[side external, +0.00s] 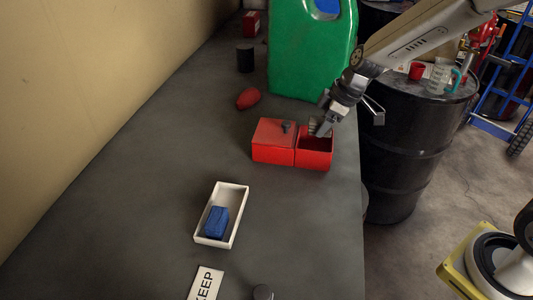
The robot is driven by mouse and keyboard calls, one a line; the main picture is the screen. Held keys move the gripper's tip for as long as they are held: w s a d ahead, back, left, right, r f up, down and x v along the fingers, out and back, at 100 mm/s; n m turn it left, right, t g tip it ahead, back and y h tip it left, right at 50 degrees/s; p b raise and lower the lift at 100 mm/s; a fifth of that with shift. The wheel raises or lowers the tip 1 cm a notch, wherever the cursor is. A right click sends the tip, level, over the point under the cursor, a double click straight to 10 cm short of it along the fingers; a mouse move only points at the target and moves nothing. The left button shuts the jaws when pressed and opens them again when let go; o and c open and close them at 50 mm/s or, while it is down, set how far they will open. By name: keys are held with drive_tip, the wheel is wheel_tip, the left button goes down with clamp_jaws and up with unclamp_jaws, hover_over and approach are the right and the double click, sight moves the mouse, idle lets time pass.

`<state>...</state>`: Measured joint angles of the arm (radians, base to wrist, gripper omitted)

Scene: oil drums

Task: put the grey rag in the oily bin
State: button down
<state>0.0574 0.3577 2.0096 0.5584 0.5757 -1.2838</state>
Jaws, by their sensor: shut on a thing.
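The red bin (313,160) stands near the right edge of the bench in the side external view. Its left half is covered by a red top with a small dark knob, and its right half is open with a dark inside. My gripper (322,128) is over the open half, fingers pointing down. It is shut on a small grey-brown bundle, the grey rag (313,125), at about the height of the bin's rim. The fingers partly hide the rag, and I cannot tell whether it touches the bin.
A white tray (240,204) holding a blue folded cloth (216,222) lies nearer the camera, beside a "KEEP" card (206,284). A green jerrycan (300,60) stands behind the bin. A red oval object (248,98) and a dark cylinder (245,58) are left of the jerrycan. Black drums (405,140) stand right.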

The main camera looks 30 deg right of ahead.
drive_tip(key=shift+f, duration=1.85)
drive_tip(key=shift+c, duration=0.7)
unclamp_jaws()
drive_tip(key=shift+r, duration=0.2)
drive_tip(key=shift+r, duration=3.3)
drive_tip(key=s+d+f+m+h, duration=0.1)
drive_tip(key=s+f+m, duration=0.2)
drive_tip(key=s, duration=0.5)
drive_tip(key=s+d+f+m+h, duration=0.1)
drive_tip(key=s+f+m+h, duration=0.1)
drive_tip(key=s+m, duration=0.4)
drive_tip(key=shift+s+d+f+g, duration=0.3)
drive_tip(key=shift+s+f, duration=0.1)
drive_tip(key=shift+s, duration=0.85)
